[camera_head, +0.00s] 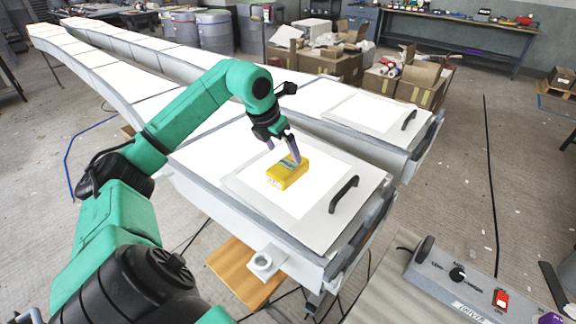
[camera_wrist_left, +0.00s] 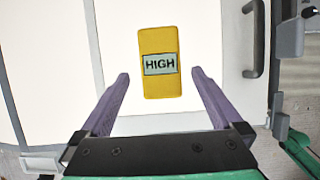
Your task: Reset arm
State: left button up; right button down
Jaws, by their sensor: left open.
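My left arm reaches in from the left in the head view. Its gripper (camera_head: 283,148) is over the near mould, beside and above a yellow block (camera_head: 288,173). In the left wrist view the gripper (camera_wrist_left: 160,85) is open, with its two purple fingers apart. The yellow block (camera_wrist_left: 160,90) shows beyond and between the fingertips, with a label reading HIGH. The block lies on the white square of the near mould's panel (camera_head: 235,178), and nothing grips it. My right gripper is not in view.
The panel has a black handle (camera_head: 343,194). A second long mould (camera_head: 350,112) runs behind the near one. A control box (camera_head: 465,290) with a red switch stands at the lower right. Cardboard boxes (camera_head: 420,84) and grey drums (camera_head: 215,32) stand at the back.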

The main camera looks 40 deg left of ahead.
pick_arm(q)
jog(key=v, duration=0.4)
dwell(0.3)
